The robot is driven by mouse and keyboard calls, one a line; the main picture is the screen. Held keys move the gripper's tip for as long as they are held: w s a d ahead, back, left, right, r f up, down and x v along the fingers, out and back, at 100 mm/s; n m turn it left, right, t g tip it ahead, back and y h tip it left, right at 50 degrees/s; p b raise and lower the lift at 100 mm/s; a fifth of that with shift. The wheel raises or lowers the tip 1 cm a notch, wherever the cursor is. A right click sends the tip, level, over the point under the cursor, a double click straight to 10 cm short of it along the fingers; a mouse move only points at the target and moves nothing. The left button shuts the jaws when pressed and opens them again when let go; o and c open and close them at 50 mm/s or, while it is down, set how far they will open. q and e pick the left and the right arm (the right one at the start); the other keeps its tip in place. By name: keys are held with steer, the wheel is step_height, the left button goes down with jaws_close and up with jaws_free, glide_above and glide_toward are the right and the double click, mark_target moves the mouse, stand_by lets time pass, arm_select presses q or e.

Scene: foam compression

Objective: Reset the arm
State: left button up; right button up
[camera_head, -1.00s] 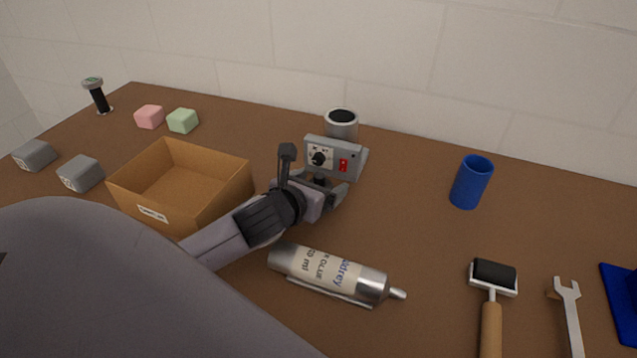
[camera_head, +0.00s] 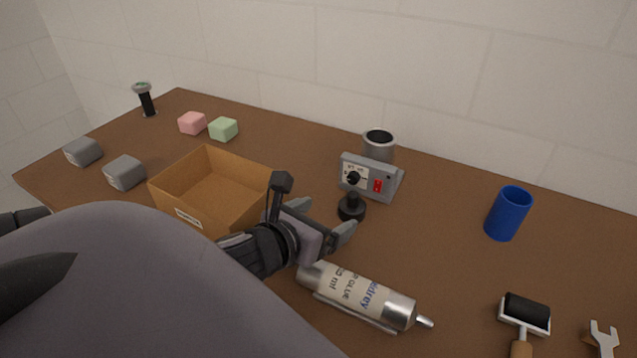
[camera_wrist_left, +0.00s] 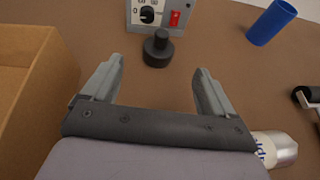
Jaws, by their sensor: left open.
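My left gripper (camera_head: 326,222) is above the table, between the cardboard box and the glue tube. Its jaws are open and empty, as the left wrist view (camera_wrist_left: 155,85) also shows. A black knob-like piece (camera_head: 351,207) stands on the table just beyond the fingertips, apart from them. It also shows in the wrist view (camera_wrist_left: 158,48). Behind it is a grey control box (camera_head: 391,183) with a dial and a red switch. My right gripper is not in view.
An open cardboard box (camera_head: 178,207) is left of the gripper. A glue tube (camera_head: 360,295) lies in front. A blue cup (camera_head: 508,213), roller (camera_head: 526,312) and wrench (camera_head: 603,338) are right. Pink (camera_head: 192,123), green (camera_head: 223,129) and grey blocks (camera_head: 125,172) are left. Table between control box and cup is clear.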

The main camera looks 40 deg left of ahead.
arm_select(q)
steer(key=shift+s+d+r, duration=0.1)
steer(key=shift+s+r, duration=0.2)
steer(key=shift+s, duration=0.3)
stand_by(0.3)
